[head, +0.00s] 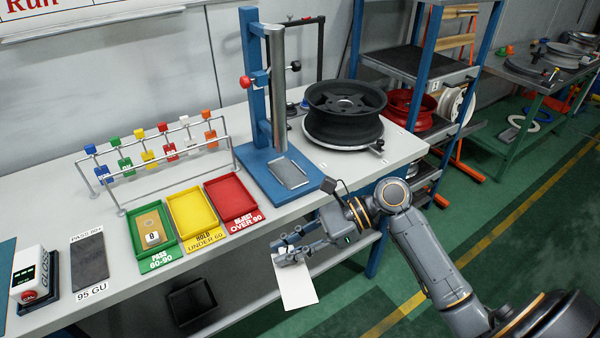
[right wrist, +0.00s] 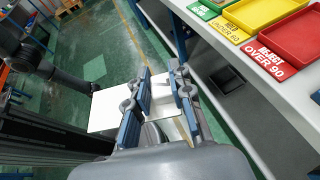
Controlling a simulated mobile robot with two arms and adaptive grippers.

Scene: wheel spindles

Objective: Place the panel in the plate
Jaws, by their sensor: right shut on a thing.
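A flat white panel (head: 297,284) hangs from my right gripper (head: 283,250) in front of the table's edge, below the tabletop. The right gripper is shut on one end of it. In the right wrist view the white panel (right wrist: 103,111) also shows between and beyond the fingers (right wrist: 160,96). A grey metal plate (head: 289,172) with a raised rim lies on the blue base of the upright stand, up and right of the gripper. No thing lies in it. My left gripper cannot be made out in either view.
Green, yellow and red trays (head: 232,203) stand at the table's front edge, left of the blue stand (head: 250,95). The green one holds a tan panel (head: 152,232). A dark wheel (head: 343,115) sits right of the stand. A dark bin (head: 191,301) is below the tabletop.

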